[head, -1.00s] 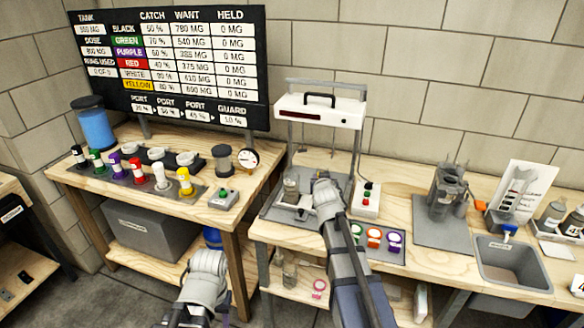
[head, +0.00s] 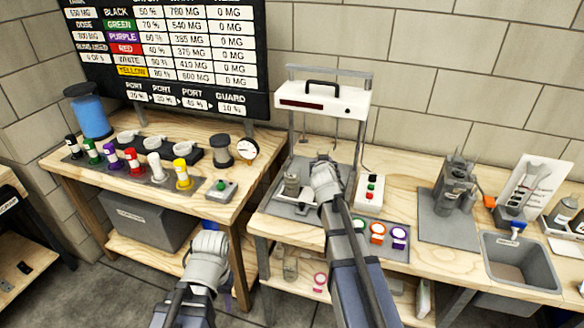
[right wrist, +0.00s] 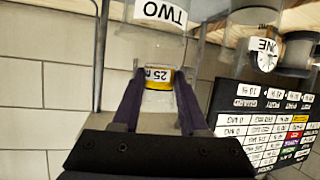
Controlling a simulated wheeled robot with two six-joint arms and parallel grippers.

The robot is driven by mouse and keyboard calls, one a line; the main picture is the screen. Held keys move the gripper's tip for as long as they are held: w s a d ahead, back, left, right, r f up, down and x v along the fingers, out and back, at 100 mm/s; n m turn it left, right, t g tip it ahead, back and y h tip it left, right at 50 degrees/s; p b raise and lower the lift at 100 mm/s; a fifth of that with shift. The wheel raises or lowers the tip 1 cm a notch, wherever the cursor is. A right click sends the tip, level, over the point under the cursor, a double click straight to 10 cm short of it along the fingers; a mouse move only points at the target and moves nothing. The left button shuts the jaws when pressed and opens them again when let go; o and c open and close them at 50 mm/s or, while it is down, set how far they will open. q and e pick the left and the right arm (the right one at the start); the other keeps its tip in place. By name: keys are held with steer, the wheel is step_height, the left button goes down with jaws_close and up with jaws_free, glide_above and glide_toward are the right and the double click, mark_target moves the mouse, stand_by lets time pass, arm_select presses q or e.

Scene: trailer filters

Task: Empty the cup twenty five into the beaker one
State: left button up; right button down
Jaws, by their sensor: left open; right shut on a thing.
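The cup twenty five (right wrist: 158,78), small and clear with a white "25" label and yellow band, is between the fingers of my right gripper (right wrist: 157,100), which is shut on it. In the right wrist view, beaker one (right wrist: 262,48), clear and labelled "ONE", stands beyond it to the right. A beaker labelled "TWO" (right wrist: 160,12) is above the cup in that picture. In the head view my right gripper (head: 324,168) is by the framed stand, and its hand hides the cup. My left gripper (head: 211,243) is open and empty, low in front of the left bench.
A white-topped stand (head: 322,101) surrounds the right gripper's work area, with a glass vessel (head: 291,183) on its grey base. A sink (head: 520,262) is at far right.

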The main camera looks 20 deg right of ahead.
steer(key=shift+w+a+r+n+h, duration=0.15)
steer(key=shift+a+n+h, duration=0.25)
steer(key=shift+a+n, duration=0.1)
steer(key=shift+w+a+n+h+b, duration=0.3)
steer(key=shift+a+n+h+b, duration=0.15)
steer(key=shift+a+n, duration=0.35)
steer(key=shift+w+a+n+h+b, duration=0.3)
steer(key=shift+a+n+h, duration=0.25)
steer(key=shift+a+n, duration=0.25)
steer(key=shift+a+n+g, duration=0.2)
steer(key=shift+n+g, duration=0.1)
steer(key=shift+w+a+r+n+h, duration=0.1)
steer(key=shift+a+r+n+h, duration=0.1)
steer(key=shift+n+h, duration=0.4)
steer(key=shift+f+n+h+b, duration=0.3)
steer(key=shift+f+n+b, duration=0.3)
steer(key=shift+b, duration=0.6)
steer(key=shift+r+n+h+b, duration=0.5)
steer(key=shift+r+n+h, duration=0.2)
steer(key=shift+n, duration=0.6)
stand_by(1.9)
steer(key=shift+a+n, duration=0.15)
steer(key=shift+n, duration=0.15)
